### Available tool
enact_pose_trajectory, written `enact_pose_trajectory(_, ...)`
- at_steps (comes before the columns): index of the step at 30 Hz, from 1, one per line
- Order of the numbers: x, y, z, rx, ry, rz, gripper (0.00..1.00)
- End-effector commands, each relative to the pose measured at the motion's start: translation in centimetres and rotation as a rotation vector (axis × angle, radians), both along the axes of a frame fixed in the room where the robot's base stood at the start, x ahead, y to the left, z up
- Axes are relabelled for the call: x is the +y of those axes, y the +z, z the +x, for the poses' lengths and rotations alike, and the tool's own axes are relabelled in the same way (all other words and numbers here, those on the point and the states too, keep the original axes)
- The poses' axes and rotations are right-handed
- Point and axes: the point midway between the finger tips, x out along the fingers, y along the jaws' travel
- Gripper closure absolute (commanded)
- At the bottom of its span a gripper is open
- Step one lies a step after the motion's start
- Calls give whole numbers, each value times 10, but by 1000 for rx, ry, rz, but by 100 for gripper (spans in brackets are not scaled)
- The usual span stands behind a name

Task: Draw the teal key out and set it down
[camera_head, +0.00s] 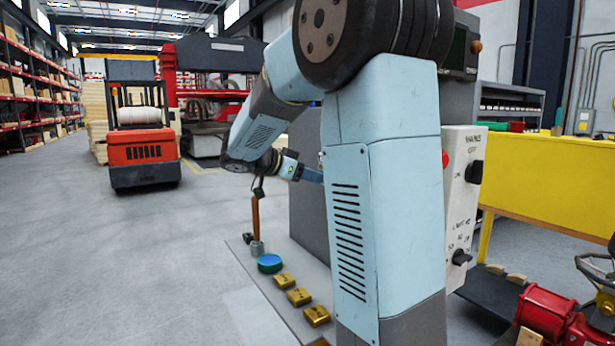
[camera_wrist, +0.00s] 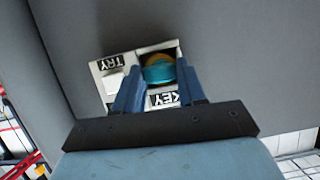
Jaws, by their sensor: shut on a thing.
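The teal key (camera_wrist: 159,73) shows in the wrist view between the tips of my gripper (camera_wrist: 158,80), whose two blue fingers are shut on it. A yellow-brown round part (camera_wrist: 158,59) shows just behind the key. Both lie in front of the right-hand, KEY-labelled part of a pale panel (camera_wrist: 98,72) on a grey face. How deep the key sits cannot be told. In the head view my gripper (camera_head: 312,175) reaches the grey cabinet (camera_head: 307,213); my arm hides its tips and the key.
A white button-like square (camera_wrist: 114,83) sits under the TRY label left of my fingers. On a low grey plate (camera_head: 240,250) stand a blue-topped teal round thing (camera_head: 270,263), several brass blocks (camera_head: 299,296) and an upright orange-brown rod (camera_head: 255,218). Open floor lies left.

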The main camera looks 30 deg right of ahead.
Motion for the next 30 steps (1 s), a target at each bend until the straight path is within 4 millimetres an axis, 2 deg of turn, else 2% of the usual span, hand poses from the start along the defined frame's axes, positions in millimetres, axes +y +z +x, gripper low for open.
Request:
enact_pose_trajectory(1, 0, 0, 0, 0, 1, 0, 78)
enact_pose_trajectory(7, 0, 0, 0, 0, 1, 0, 97)
enact_pose_trajectory(30, 15, 0, 0, -1, 3, 0, 97)
